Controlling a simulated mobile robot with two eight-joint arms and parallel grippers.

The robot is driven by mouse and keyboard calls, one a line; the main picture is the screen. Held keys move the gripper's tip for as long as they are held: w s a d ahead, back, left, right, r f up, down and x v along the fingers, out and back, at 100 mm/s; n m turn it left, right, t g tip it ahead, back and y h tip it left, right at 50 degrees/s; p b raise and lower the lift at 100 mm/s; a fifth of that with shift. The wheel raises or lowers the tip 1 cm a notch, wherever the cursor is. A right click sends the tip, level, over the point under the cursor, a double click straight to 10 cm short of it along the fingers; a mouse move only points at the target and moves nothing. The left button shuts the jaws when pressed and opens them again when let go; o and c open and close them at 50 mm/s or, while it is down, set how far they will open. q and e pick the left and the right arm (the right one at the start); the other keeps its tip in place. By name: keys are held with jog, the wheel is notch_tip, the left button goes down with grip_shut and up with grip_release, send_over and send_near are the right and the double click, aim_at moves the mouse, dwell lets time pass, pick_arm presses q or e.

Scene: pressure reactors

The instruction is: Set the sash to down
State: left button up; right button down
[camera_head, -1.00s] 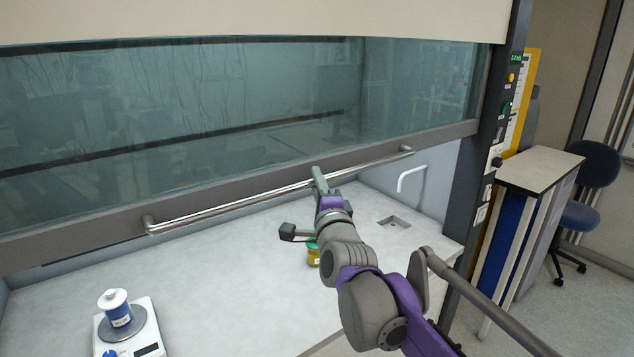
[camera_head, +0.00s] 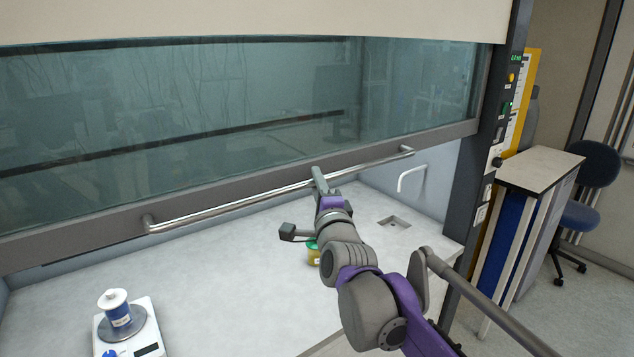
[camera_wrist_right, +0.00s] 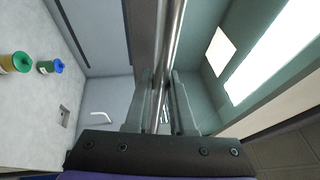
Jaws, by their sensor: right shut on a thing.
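The sash (camera_head: 230,110) is a wide glass pane with a grey frame, and there is an open gap between its lower edge and the white work surface. A metal handle bar (camera_head: 230,205) runs along its lower frame, and it also shows in the right wrist view (camera_wrist_right: 170,45). My right gripper (camera_head: 318,180) is at the bar, right of its middle. In the right wrist view its two fingers (camera_wrist_right: 160,100) lie on either side of the bar, shut on it. My left gripper is not in view.
A white balance (camera_head: 145,330) with a white and blue jar (camera_head: 118,308) stands at the left on the work surface. A yellow jar with a green lid (camera_head: 313,256) is partly behind my right arm. A control panel (camera_head: 510,100) and a side cabinet (camera_head: 540,170) are at right.

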jog(key=shift+f, duration=0.1)
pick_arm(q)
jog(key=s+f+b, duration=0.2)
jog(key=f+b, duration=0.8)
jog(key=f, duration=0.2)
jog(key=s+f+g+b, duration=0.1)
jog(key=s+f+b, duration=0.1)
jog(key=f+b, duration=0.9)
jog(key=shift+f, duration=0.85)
pick_arm(e)
notch_tip(320, 180, down, 45)
jog(key=shift+f, duration=0.1)
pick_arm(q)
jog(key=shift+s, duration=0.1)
pick_arm(e)
jog(key=c, duration=0.8)
grip_release()
jog(key=shift+c, duration=0.2)
jog(key=shift+o, duration=0.4)
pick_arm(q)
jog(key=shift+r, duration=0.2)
pick_arm(e)
jog(key=v, duration=1.1)
